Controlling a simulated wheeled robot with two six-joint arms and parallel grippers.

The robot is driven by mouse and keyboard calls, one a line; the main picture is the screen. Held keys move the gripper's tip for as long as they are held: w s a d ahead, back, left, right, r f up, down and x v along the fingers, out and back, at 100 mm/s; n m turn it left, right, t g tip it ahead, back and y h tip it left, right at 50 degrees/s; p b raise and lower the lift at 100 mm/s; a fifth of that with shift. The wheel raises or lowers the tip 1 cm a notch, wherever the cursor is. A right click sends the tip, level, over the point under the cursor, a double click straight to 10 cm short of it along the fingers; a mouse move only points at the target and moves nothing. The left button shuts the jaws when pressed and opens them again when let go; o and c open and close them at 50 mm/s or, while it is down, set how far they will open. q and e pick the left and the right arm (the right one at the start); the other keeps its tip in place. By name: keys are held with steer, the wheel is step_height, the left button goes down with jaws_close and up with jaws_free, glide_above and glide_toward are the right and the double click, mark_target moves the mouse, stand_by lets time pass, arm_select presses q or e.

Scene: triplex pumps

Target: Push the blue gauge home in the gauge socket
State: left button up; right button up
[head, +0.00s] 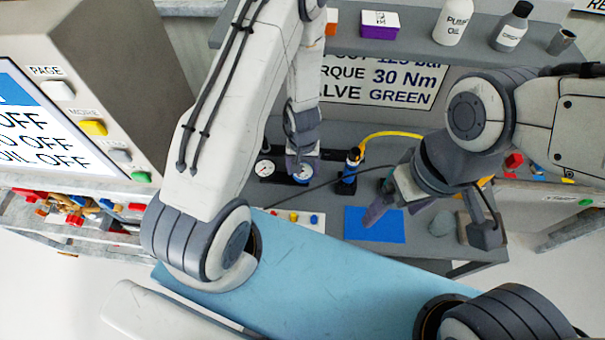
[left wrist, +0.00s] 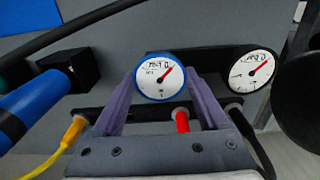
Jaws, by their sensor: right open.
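The blue gauge (head: 303,175), a white dial with a blue rim, is at the black gauge block on the bench. In the left wrist view the blue gauge (left wrist: 160,77) faces the camera between my purple fingertips, which touch its rim on both sides. My left gripper (head: 302,160) appears shut on it. The gauge socket is hidden behind the gauge and fingers, so I cannot tell how deep it sits. A red fitting (left wrist: 182,121) shows below the gauge. My right gripper (head: 430,220) is open and empty above the bench, to the right.
A white gauge (head: 265,168) is on the block just left of the blue one. A blue cylinder (head: 350,170) with a yellow hose (head: 390,134) stands to the right. A blue mat (head: 374,225) and a grey round object (head: 442,223) lie near the front edge. A shelf with bottles is above.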

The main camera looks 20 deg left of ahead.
mark_target(303, 171)
arm_select(q)
jaws_close()
steer(key=shift+r+p, duration=3)
